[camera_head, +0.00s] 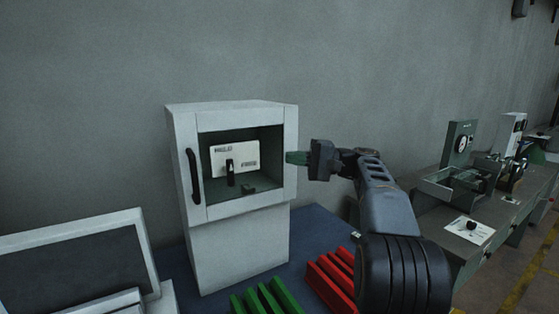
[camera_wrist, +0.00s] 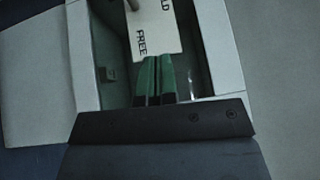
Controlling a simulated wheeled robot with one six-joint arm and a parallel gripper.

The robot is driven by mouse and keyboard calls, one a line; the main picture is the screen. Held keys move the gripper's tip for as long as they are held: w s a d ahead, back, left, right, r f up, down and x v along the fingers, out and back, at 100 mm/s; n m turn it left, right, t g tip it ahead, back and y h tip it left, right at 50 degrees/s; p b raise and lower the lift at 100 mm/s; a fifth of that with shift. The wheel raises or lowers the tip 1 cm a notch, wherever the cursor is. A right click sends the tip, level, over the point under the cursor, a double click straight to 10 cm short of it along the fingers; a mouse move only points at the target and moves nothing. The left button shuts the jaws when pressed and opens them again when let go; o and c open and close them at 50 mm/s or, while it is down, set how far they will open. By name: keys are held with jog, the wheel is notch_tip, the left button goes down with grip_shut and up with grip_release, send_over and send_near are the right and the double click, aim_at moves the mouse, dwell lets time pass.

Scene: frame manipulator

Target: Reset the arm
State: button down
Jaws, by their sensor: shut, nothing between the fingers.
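My gripper (camera_head: 297,158) is at the right side of the opening of a white cabinet (camera_head: 240,247). Its green fingertips point left toward the cabinet. In the wrist view, the gripper's green fingers (camera_wrist: 153,80) are close together with nothing seen between them. They overlap the lower edge of a white panel (camera_wrist: 155,35) with the letters "FREE" on it. I cannot tell whether they touch it. In the head view the panel (camera_head: 245,155) sits inside the cabinet with a dark lever (camera_head: 231,176) on its front. My arm reaches in from the lower right.
A dark handle (camera_head: 193,176) is on the cabinet's left front. Green bars (camera_head: 267,299) and red bars (camera_head: 328,284) lie on the blue surface below. A monitor-like screen (camera_head: 78,262) stands at left. A bench (camera_head: 476,235) with machines is at right.

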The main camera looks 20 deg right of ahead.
jog(key=shift+s+d, duration=0.1)
jog(key=shift+d, duration=0.2)
dwell(0.4)
